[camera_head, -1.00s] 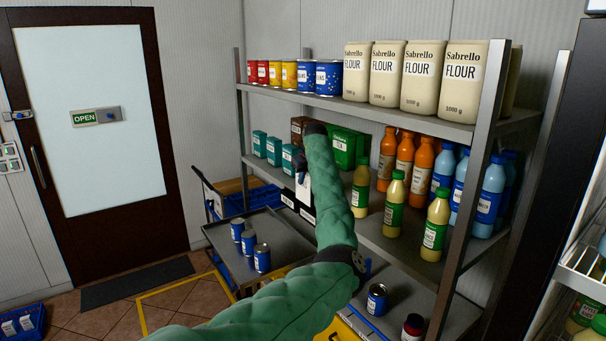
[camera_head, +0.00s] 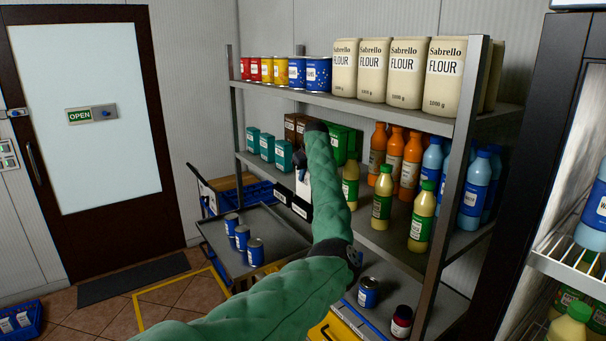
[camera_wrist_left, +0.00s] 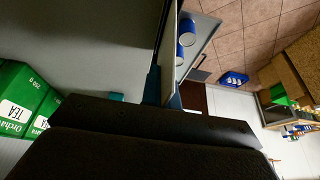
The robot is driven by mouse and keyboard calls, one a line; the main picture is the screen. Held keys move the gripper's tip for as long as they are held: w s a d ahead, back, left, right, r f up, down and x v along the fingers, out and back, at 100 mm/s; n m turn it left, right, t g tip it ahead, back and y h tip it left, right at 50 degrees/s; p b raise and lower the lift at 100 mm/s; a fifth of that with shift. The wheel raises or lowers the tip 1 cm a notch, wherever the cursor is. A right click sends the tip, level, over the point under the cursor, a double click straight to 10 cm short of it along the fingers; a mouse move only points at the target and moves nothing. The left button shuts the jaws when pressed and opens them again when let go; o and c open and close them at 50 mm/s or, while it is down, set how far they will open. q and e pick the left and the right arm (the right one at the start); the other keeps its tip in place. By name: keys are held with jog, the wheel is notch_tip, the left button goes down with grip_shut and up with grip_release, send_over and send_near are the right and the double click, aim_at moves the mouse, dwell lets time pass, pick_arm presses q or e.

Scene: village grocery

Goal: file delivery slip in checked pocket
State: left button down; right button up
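My left arm in its green sleeve reaches to the middle shelf. My left gripper (camera_head: 301,163) is partly hidden by the arm and seems shut on a white delivery slip (camera_head: 303,187), which hangs upright below it. In the left wrist view the slip (camera_wrist_left: 172,60) shows nearly edge-on, between the dark fingers. Black pockets with small white labels (camera_head: 281,197) sit at the shelf's front edge, just below and left of the slip. A check mark cannot be made out. Whether the slip touches a pocket cannot be told. My right gripper is not in view.
Teal boxes (camera_head: 267,147), green tea boxes (camera_head: 337,141) and bottles (camera_head: 382,196) stand on the middle shelf near my arm. A grey cart tray (camera_head: 270,229) with blue cans stands below. A fridge (camera_head: 535,150) is at the right.

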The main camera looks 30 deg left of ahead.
aim_at(302, 188)
pick_arm(q)
notch_tip(302, 188, down, 4)
jog(key=shift+s+a+f+b, duration=0.1)
jog(key=shift+a+b, duration=0.05)
jog(key=shift+b, duration=0.9)
jog(key=shift+f, duration=0.8)
jog(key=c, duration=2.1)
grip_release()
jog(key=o, duration=0.5)
